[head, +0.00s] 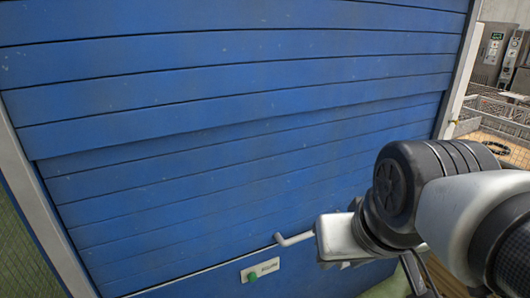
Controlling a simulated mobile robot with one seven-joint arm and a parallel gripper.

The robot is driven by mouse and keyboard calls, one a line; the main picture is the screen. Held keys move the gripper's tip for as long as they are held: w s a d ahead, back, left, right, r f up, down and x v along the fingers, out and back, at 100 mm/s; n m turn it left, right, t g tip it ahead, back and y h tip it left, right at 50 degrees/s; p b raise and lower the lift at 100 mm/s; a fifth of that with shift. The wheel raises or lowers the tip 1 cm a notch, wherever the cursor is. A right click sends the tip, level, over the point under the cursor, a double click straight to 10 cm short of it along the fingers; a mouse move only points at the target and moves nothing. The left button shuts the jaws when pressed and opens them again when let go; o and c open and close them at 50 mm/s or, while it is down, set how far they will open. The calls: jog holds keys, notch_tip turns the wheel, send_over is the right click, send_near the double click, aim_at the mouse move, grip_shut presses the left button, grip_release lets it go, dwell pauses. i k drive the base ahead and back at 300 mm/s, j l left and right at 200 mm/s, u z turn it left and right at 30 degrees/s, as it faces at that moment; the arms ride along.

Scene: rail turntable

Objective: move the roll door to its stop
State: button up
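The blue slatted roll door (230,120) fills most of the head view, between pale side posts. A light handle bar (294,240) sticks out low on the door, beside the white end of my arm. My arm comes in from the right and its end is at the handle's right side. My gripper's fingers are hidden or too unclear to tell whether they are open, shut or holding the handle.
The right door post (460,75) and left post (38,205) frame the door. Grey cabinets (497,55) and wire mesh baskets (495,112) stand beyond the right post. Green mesh (20,250) is at the lower left.

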aim_at(138, 215)
jog(key=z, duration=0.15)
jog(key=i+l+z, duration=0.1)
jog(key=i+l, duration=0.15)
jog(key=i, duration=0.25)
jog(key=i+l+z, duration=0.1)
jog(key=i+l, duration=0.15)
jog(key=i, duration=0.3)
